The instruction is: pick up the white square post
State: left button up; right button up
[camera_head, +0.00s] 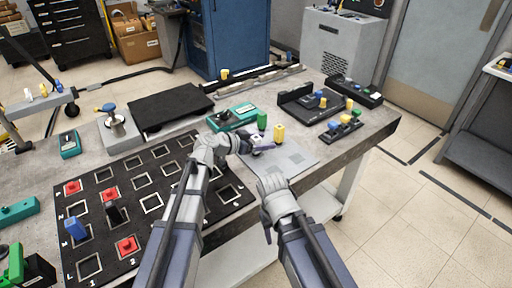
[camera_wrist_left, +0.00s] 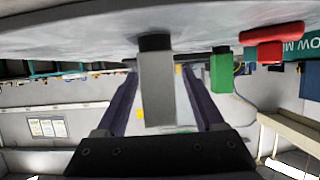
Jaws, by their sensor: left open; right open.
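The white square post (camera_wrist_left: 157,90) with a black end stands between the two dark fingers of my left gripper (camera_wrist_left: 160,72) in the left wrist view, with gaps showing on both sides. The table surface is at the top of that view. In the head view the post's pale top (camera_head: 256,139) shows at my open left gripper (camera_head: 262,148), above a grey plate (camera_head: 292,158), and its lower part is hidden. My right gripper (camera_head: 272,195) is lower, off the table's front edge; its fingers are mostly hidden.
A green post (camera_head: 262,120) and a yellow post (camera_head: 279,133) stand close to the left gripper. A black grid board (camera_head: 150,225) holds several red and blue pieces on the left. Black trays (camera_head: 322,105) with coloured parts stand on the right.

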pick_arm(q)
grip_shut()
dwell(0.4)
jog(key=shift+r, duration=0.1)
notch_tip(320, 180, up, 10)
jog(key=p, duration=1)
